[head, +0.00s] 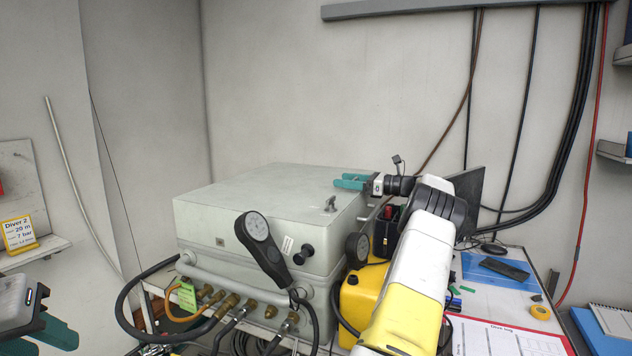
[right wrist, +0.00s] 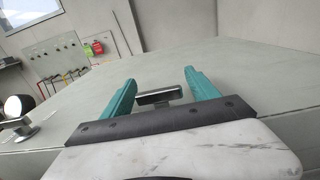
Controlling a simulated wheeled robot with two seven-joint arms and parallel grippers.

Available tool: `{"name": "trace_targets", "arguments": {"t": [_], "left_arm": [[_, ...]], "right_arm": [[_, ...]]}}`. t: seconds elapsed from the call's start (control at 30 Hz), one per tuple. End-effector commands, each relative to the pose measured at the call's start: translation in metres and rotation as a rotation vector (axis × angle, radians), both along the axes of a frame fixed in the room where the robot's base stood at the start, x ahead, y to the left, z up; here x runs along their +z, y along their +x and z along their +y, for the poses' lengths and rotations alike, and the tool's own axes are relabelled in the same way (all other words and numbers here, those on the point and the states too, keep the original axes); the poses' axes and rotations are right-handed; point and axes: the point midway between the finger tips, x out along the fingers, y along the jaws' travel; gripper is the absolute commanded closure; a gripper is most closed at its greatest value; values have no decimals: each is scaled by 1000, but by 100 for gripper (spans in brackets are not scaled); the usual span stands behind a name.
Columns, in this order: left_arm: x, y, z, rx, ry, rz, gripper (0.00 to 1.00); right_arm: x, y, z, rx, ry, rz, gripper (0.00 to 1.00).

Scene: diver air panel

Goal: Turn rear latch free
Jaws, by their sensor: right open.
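The rear latch (right wrist: 158,97) shows in the right wrist view as a small dark metal bar handle on the grey case top. My right gripper (right wrist: 160,88) is open, with one teal finger on each side of the latch. I see no clear contact. In the head view, my right gripper (head: 352,181) is over the case's rear right edge and hides the latch. The grey case (head: 255,195) has its lid down. A second latch (head: 330,204) stands near the lid's front right; it also shows in the right wrist view (right wrist: 22,128). My left gripper (head: 40,335) is partly cut off at lower left.
A black gauge (head: 258,230) and hoses with brass fittings (head: 270,311) are on the case front. A yellow container (head: 362,298) stands right of the case. A dark screen (head: 468,195) is behind my right arm. The wall (head: 300,90) rises close behind the case.

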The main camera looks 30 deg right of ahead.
Motion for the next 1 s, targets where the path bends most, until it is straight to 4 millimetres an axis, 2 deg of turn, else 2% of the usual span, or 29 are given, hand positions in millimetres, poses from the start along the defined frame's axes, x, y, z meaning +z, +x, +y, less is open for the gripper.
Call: {"name": "trace_targets", "arguments": {"t": [0.17, 0.53, 0.7, 1.0], "left_arm": [[0, 0, 0, 0, 0, 0, 64], [0, 0, 0, 0, 0, 0, 64], [0, 0, 0, 0, 0, 0, 64], [0, 0, 0, 0, 0, 0, 64]], "right_arm": [[-1, -9, -8, -2, 0, 0, 31], [0, -54, -45, -2, 0, -1, 31], [0, -60, -50, 1, 1, -1, 31], [0, -60, -50, 0, 0, 0, 31]]}}
